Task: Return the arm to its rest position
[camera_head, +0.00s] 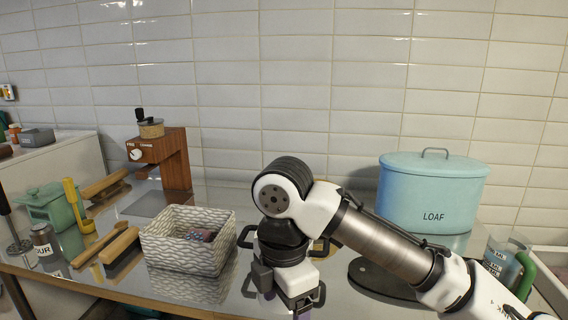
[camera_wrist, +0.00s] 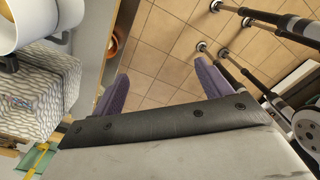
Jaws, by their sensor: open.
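My arm reaches in from the lower right of the head view and bends down at its elbow. My gripper (camera_wrist: 162,86) shows in the wrist view with its two purple fingers wide apart and nothing between them. Tiled floor lies beyond the fingers. In the head view the gripper (camera_head: 287,307) hangs at the table's front edge, right of the woven basket (camera_head: 188,254); its fingertips are mostly cut off by the frame's bottom edge. The basket also shows at the left of the wrist view (camera_wrist: 45,85), apart from the fingers.
A blue LOAF bin (camera_head: 430,195) stands behind the arm on the shiny table (camera_head: 225,190). A glass jug with a green handle (camera_head: 505,262) is at the right.

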